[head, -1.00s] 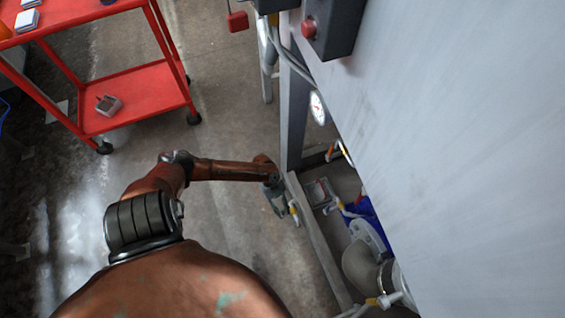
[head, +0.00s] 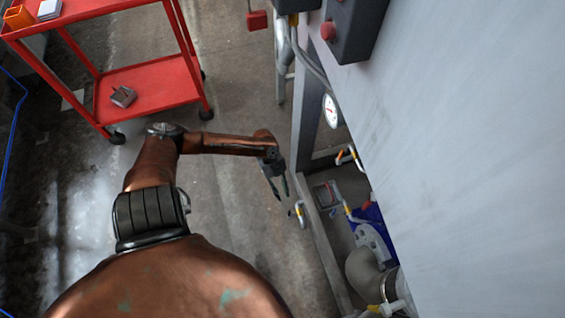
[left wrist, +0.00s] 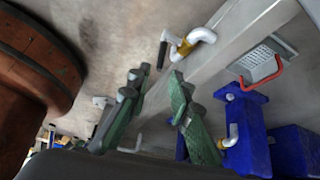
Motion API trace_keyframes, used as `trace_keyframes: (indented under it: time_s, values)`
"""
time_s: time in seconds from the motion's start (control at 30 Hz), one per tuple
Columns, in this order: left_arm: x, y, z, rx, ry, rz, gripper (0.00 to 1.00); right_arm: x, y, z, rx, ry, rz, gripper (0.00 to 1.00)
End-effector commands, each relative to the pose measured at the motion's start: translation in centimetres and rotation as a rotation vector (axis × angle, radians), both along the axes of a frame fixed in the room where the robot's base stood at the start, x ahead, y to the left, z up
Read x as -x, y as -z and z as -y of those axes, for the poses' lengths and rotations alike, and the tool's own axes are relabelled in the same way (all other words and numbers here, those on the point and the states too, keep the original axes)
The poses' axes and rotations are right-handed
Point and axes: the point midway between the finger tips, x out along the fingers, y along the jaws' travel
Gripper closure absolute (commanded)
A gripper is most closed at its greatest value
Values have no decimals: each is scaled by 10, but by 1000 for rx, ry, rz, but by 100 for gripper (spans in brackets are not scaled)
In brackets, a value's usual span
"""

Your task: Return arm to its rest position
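My left arm (head: 155,160) is copper-brown and reaches up from the bottom, then bends right over the concrete floor. My left gripper (head: 278,188) hangs at its end with dark green fingers, beside the grey metal frame under the large panel. In the left wrist view the gripper (left wrist: 155,100) has its two green fingers apart with nothing between them. No cylinder or conveyor is recognisable in these views. My right gripper is not in view.
The grey panel (head: 460,130) fills the right side, with a gauge (head: 331,111), a red button (head: 328,31) and pipes (head: 365,270) beside or below it. A red cart (head: 150,88) stands upper left. The floor (head: 225,95) between them is open.

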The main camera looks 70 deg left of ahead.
Motion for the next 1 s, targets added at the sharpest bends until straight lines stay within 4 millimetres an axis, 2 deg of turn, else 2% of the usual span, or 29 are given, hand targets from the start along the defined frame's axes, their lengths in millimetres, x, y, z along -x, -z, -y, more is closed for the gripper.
trace_keyframes:
  time_s: [0.33, 0.47, 0.57, 0.67, 0.7, 0.8, 0.9, 1.0]
  values:
    - [1, 1, 1, 0, 0, -1, 81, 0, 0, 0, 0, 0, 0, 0]
    - [20, 9, 14, 0, -9, -38, 81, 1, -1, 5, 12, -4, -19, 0]
    - [59, 23, 42, -11, -36, -116, 81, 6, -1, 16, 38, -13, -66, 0]
    - [117, 34, 80, -51, -113, -224, 81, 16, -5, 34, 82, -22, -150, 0]
    - [138, 35, 93, -78, -162, -263, 81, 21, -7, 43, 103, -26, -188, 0]
    - [182, 27, 115, -156, -322, -343, 81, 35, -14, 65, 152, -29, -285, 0]
    - [211, 10, 121, -241, -515, -394, 81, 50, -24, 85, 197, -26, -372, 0]
    - [230, -8, 116, -312, -689, -423, 81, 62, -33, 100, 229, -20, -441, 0]
